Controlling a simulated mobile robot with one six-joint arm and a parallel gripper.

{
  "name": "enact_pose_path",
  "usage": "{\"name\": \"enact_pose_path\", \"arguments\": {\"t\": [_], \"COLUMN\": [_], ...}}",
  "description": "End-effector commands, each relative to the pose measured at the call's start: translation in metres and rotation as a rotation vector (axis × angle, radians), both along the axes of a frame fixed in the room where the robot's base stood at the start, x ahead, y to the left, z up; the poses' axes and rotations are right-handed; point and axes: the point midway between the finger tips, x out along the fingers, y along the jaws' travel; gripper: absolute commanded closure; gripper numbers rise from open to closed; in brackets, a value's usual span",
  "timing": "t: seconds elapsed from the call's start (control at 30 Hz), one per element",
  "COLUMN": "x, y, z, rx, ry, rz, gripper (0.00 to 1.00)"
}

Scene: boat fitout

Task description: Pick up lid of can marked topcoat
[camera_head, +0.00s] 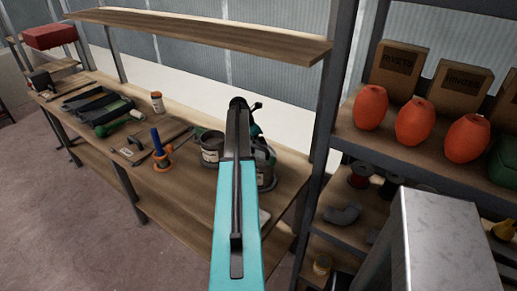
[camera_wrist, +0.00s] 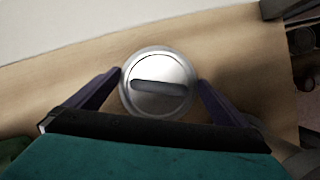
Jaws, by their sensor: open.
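In the wrist view, a round silvery lid (camera_wrist: 158,68) with a raised rim and a dark bar-shaped grip across its middle lies between my fingers. My gripper (camera_wrist: 161,80) is open, with one dark finger on each side of the lid; I cannot tell whether they touch it. No marking is readable in this view. In the head view, a grey can (camera_head: 210,155) with a pale label stands on the workbench left of my arm. Another can (camera_head: 266,178) stands partly hidden behind my arm. Their label words are too small to read.
The wooden workbench (camera_head: 190,190) also holds a blue and orange tool (camera_head: 160,150), a small jar (camera_head: 157,101) and a dark tool tray (camera_head: 103,108). A shelf rack with orange floats (camera_head: 415,122) and boxes (camera_head: 398,68) stands at the right. An upper shelf (camera_head: 210,32) runs above the bench.

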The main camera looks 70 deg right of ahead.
Motion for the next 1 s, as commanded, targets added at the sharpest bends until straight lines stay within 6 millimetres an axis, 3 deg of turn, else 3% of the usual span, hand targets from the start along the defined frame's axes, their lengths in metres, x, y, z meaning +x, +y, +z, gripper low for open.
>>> {"name": "enact_pose_path", "arguments": {"t": [0.07,0.23,0.67,1.0], "x": [0.0,0.0,0.001,0.001], "y": [0.0,0.0,0.0,0.0], "z": [0.0,0.0,0.006,0.039], "rx": [0.0,0.0,-0.001,-0.002], "ry": [0.0,0.0,-0.001,-0.001], "rz": [0.0,0.0,0.0,0.002], "gripper": [0.0,0.28,0.28,0.28]}}
